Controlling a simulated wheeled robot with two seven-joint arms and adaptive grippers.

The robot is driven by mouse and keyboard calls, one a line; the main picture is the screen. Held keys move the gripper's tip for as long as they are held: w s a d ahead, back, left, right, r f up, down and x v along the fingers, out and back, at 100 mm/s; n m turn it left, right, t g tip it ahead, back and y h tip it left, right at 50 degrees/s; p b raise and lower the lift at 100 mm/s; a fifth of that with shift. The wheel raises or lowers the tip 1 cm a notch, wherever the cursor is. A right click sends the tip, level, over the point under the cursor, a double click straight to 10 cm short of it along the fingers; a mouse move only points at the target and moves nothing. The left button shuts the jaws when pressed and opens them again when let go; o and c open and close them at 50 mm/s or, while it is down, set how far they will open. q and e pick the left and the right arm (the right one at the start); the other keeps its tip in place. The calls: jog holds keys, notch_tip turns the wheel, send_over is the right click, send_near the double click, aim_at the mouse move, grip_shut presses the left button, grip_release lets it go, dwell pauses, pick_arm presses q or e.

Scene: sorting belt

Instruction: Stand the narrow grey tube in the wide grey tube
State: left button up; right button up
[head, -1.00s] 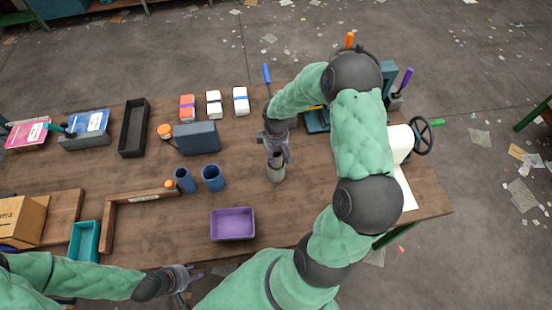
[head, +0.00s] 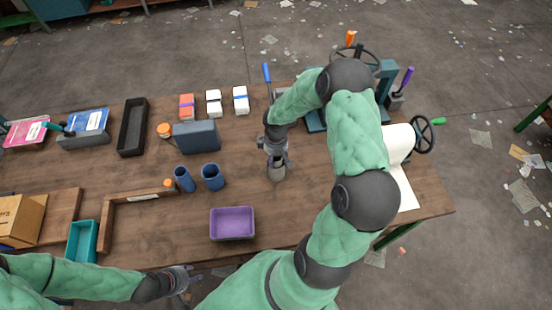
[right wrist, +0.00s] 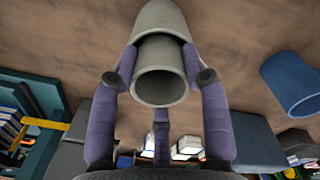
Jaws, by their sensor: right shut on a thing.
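The wide grey tube (head: 276,175) stands upright on the wooden table, and its wall also shows at the top of the right wrist view (right wrist: 160,17). My right gripper (head: 277,161) is right above it. In the right wrist view, the gripper's purple fingers are shut on the narrow grey tube (right wrist: 160,73), one on each side. The narrow tube lines up with the wide tube's mouth and its lower part is hidden there. How deep it sits inside I cannot tell. My left gripper (head: 188,277) is near the table's front edge, away from both tubes; its jaws are too small to judge.
Two blue tubes (head: 212,178) stand left of the grey tubes. A purple tray (head: 232,209) lies in front, and a dark blue-grey box (head: 196,137) stands behind the blue tubes. A blue-handled tool (head: 266,73) is behind my right arm. Bare table lies around the wide tube.

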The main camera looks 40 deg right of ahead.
jog(key=o, duration=0.9)
jog(key=shift+s+a+f, duration=0.25)
jog(key=shift+s+f, duration=0.05)
jog(key=shift+f, duration=0.2)
jog(key=shift+w+d+f, duration=0.15)
jog(key=shift+r, duration=0.2)
jog(key=shift+w+r+p, duration=0.1)
jog(key=shift+r+p, duration=0.4)
notch_tip(320, 180, up, 12)
jog(key=p, duration=0.1)
jog(key=shift+r, duration=0.2)
jog(key=shift+w+d, duration=0.1)
